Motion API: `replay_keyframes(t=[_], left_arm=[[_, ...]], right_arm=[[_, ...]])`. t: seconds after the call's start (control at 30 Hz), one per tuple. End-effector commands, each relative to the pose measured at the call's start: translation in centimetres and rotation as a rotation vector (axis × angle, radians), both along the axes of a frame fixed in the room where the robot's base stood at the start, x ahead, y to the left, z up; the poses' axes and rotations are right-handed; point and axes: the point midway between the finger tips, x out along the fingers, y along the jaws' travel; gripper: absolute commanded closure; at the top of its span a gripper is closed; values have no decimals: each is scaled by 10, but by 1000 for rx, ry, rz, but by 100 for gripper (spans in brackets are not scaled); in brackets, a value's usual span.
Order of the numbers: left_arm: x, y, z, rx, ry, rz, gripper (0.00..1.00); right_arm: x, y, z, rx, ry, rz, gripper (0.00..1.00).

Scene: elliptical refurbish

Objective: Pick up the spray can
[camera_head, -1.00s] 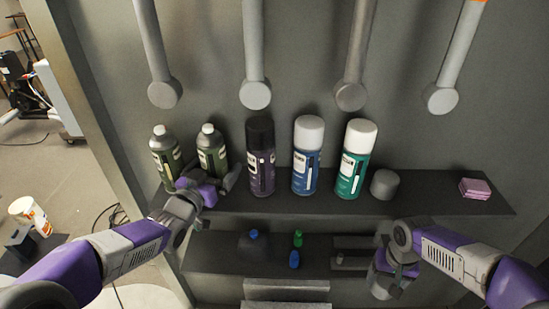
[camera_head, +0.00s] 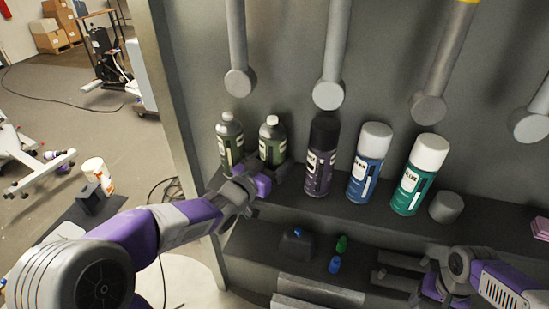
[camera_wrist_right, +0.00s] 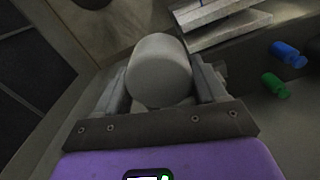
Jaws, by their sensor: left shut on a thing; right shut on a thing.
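Three spray cans stand upright on the upper shelf: a black-capped purple one (camera_head: 320,165), a white-capped blue one (camera_head: 366,170) and a white-capped green one (camera_head: 412,185). To their left are two dark green bottles, a left one (camera_head: 230,140) and a right one (camera_head: 271,143). My left gripper (camera_head: 275,176) is shut on the right bottle's lower part; its fingers partly hide it. My right gripper (camera_head: 438,288) is by the lower shelf, at the lower right. In the right wrist view it is shut on a pale grey cylinder (camera_wrist_right: 159,70), seen end-on.
A grey round cap (camera_head: 446,207) stands right of the green can. A pink stack (camera_head: 541,228) lies at the far right. The lower shelf holds a dark container (camera_head: 297,245) and small green (camera_head: 341,244) and blue (camera_head: 335,265) bottles. Grey rods hang above.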

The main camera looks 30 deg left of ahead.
Motion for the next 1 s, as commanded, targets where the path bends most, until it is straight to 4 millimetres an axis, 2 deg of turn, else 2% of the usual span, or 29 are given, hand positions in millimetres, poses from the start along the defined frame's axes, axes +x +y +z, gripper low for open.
replay_keyframes(t=[0.4,0.57,0.77,0.87,1.0], left_arm=[[-4,-2,72,3,-5,-2,63],[-38,-10,67,2,-3,-2,63],[-87,-22,67,1,-6,-1,63],[-110,-27,66,1,-9,-2,63],[-133,-34,61,4,-12,-6,63]], right_arm=[[0,0,31,0,0,0,54],[0,0,30,0,0,0,54],[0,0,38,0,0,0,54],[0,0,33,0,0,0,54],[0,0,7,0,0,0,54]])
